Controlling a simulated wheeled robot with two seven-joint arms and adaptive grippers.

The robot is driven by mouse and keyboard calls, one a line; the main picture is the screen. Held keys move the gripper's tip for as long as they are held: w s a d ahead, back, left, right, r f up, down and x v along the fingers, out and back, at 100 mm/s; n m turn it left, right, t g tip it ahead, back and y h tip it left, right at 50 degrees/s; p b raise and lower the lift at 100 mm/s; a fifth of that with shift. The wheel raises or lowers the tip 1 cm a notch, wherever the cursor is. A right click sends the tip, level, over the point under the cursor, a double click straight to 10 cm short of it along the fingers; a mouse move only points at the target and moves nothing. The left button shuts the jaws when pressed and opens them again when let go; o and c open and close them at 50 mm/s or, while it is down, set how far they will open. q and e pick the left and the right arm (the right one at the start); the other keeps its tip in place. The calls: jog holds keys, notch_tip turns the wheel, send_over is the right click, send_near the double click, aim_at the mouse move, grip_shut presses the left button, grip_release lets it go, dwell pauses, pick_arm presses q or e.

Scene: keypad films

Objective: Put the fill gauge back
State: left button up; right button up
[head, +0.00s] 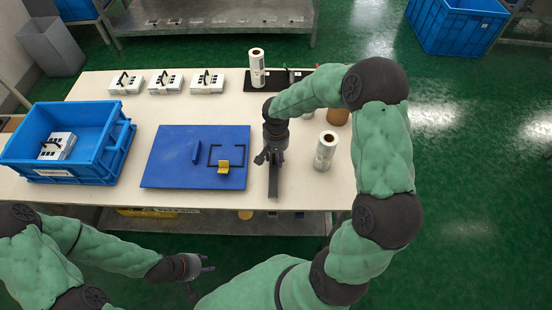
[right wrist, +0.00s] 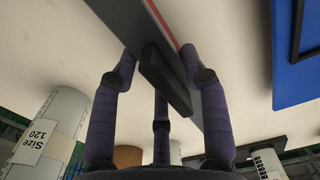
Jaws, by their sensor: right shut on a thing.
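My right gripper (head: 271,155) is shut on the fill gauge, a flat grey strip (head: 273,182) to the right of the blue mat. In the right wrist view the fingers (right wrist: 160,85) close on the dark grip (right wrist: 166,78) of the gauge (right wrist: 143,22), which has a red line along one edge. I cannot tell whether the gauge touches the table. My left gripper (head: 203,269) is open and empty, in front of the table's near edge.
The blue mat (head: 165,170) bears a yellow block (head: 224,167), a black outline and a blue bar (head: 196,152). A blue crate (head: 96,173) holds a white keypad (head: 57,146). White keypads (head: 166,82) line the back. Film rolls stand at the back (head: 257,68) and right (head: 325,152).

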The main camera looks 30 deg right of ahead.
jog(key=shift+f, duration=0.25)
jog(key=shift+f, duration=0.15)
jog(key=o, duration=1.4)
jog(key=shift+r, duration=0.5)
notch_tip(320, 180, up, 11)
jog(key=p, duration=0.5)
jog(key=shift+r, duration=0.2)
